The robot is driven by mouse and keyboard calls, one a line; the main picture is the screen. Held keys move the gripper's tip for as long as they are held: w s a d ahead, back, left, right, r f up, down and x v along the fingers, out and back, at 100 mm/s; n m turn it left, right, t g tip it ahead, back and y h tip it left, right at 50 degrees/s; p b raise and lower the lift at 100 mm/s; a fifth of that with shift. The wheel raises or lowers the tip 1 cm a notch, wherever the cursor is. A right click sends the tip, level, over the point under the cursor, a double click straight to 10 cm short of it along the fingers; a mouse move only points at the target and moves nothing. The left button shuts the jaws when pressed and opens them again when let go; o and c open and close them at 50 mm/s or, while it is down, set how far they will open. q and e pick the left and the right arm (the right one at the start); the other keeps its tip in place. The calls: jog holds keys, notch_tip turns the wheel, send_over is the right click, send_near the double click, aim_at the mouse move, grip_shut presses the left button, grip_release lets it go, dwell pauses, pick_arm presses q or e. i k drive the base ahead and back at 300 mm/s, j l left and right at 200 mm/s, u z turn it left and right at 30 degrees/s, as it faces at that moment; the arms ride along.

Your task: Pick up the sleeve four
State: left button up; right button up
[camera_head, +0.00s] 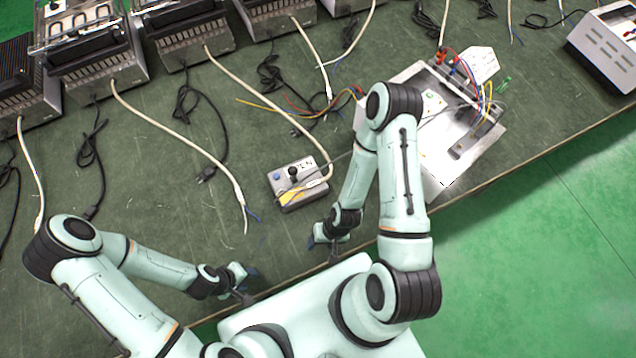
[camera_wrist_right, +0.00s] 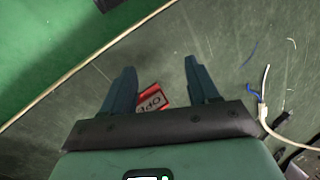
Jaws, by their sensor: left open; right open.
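I cannot pick out sleeve four in either view. In the right wrist view a small red-edged block or card with dark lettering (camera_wrist_right: 150,98) lies on the green table between my fingers, partly hidden by the gripper body. My right gripper (camera_wrist_right: 160,66) is open with its fingers spread and nothing visible gripped. In the head view my right gripper (camera_head: 322,244) is over the front part of the table, below the grey control box. My left gripper (camera_head: 247,290) is open near the front table edge, to the left of the right one.
A grey control box (camera_head: 298,185) with a black knob sits mid-table. A metal tray (camera_head: 470,150) with wires stands at the right. Heater units (camera_head: 100,60) line the back, and loose cables (camera_head: 180,135) cross the table. The front left-middle surface is fairly clear.

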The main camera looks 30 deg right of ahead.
aim_at(315, 182)
jog(key=l+z, duration=0.2)
jog(key=z, duration=0.3)
jog(key=j+z, duration=0.55)
jog(key=l+u, duration=1)
jog(key=k+l, duration=0.05)
